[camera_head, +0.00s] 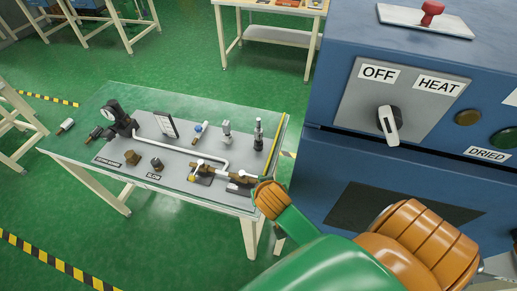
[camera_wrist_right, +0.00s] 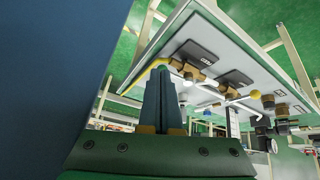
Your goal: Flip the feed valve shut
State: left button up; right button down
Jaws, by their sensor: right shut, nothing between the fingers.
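Two brass valves with white levers sit at the front right of the grey panel (camera_head: 190,150) on the bench: a left one (camera_head: 200,174) and a right one (camera_head: 238,176). The valves show tilted in the right wrist view, the nearer one (camera_wrist_right: 187,68) and the farther one (camera_wrist_right: 230,92). My right gripper (camera_wrist_right: 162,75) is shut and empty, apart from the valves, below and left of the nearer one in that view. In the head view my right arm covers the gripper near the bench's right end. My left gripper is out of view.
A pressure gauge (camera_head: 113,108) and white pipe (camera_head: 180,151) stand on the panel, with several fittings around. A blue machine (camera_head: 310,180) with an OFF/HEAT knob (camera_head: 388,125) stands close on the right. Green floor (camera_head: 150,250) is open in front of the bench.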

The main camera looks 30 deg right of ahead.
aim_at(252, 176)
jog(key=w+d+r+m+t+h, duration=0.1)
jog(key=w+d+r+m+h, duration=0.15)
jog(key=w, duration=0.35)
jog(key=shift+m+y, duration=0.35)
jog(key=b+x, duration=0.1)
jog(key=x, duration=0.8)
jog(key=shift+w, duration=0.3)
jog(key=s+a+p, duration=0.2)
jog(key=shift+s+f, duration=0.25)
jog(key=shift+s+a+f, duration=0.1)
jog(key=shift+s+a, duration=0.2)
jog(key=shift+s, duration=0.05)
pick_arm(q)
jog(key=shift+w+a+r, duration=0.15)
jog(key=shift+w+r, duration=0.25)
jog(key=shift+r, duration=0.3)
pick_arm(e)
jog(key=shift+f, duration=0.1)
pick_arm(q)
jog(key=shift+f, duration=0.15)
pick_arm(e)
jog(key=shift+w+d+f, duration=0.1)
jog(key=shift+w, duration=0.05)
